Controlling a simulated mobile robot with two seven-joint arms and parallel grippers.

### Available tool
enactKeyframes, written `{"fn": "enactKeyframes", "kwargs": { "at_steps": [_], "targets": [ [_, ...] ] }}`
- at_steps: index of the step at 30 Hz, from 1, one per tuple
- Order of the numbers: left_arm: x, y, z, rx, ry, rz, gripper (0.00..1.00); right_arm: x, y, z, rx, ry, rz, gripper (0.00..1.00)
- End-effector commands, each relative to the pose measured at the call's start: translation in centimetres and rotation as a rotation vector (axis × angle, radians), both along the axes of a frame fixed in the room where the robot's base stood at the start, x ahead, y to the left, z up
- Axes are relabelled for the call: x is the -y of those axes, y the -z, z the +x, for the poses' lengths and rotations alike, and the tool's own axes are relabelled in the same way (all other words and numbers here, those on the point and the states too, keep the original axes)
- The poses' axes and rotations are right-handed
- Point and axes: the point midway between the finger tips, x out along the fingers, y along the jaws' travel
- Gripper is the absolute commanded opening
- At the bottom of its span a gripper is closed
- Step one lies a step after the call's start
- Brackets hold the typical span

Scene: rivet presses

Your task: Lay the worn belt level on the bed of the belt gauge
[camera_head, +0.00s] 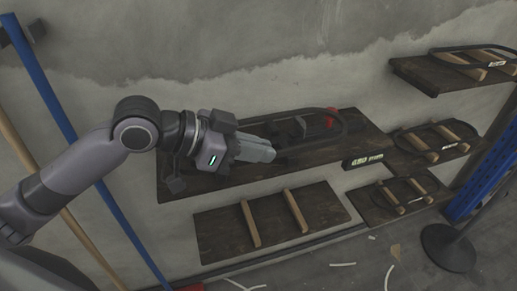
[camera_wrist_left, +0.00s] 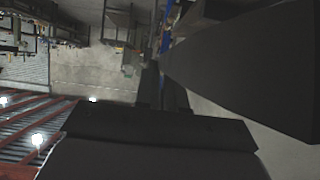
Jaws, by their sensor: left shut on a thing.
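My left gripper (camera_head: 274,152) reaches in from the left, over a dark wooden board on the wall. It is shut on the near end of a dark belt loop (camera_head: 345,122), the worn belt as far as I can tell. The belt stretches right from the fingertips over the board, its far end curved. Whether it touches the board is unclear. The belt gauge seems to be this board (camera_head: 375,143), with a small lit readout (camera_head: 366,161) at its right front edge and a red part (camera_head: 331,119) inside the loop. My right gripper is not in view.
A lower board (camera_head: 222,228) bears two bare wooden strips. On the right, a top shelf (camera_head: 420,76), a middle shelf (camera_head: 447,158) and a bottom shelf (camera_head: 366,206) each hold a dark belt over wooden strips. A blue post (camera_head: 482,172) and a round black base (camera_head: 447,248) stand at right.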

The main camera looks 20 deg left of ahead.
Motion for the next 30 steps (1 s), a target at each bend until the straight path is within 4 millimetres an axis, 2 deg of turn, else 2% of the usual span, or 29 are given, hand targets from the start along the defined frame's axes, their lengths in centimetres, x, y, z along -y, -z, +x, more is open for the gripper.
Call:
{"fn": "enactKeyframes", "kwargs": {
  "at_steps": [30],
  "targets": [
    [-5.4, 1.7, 7.4, 0.001, -0.004, -0.002, 0.00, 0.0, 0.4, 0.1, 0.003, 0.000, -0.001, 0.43]
  ]
}}
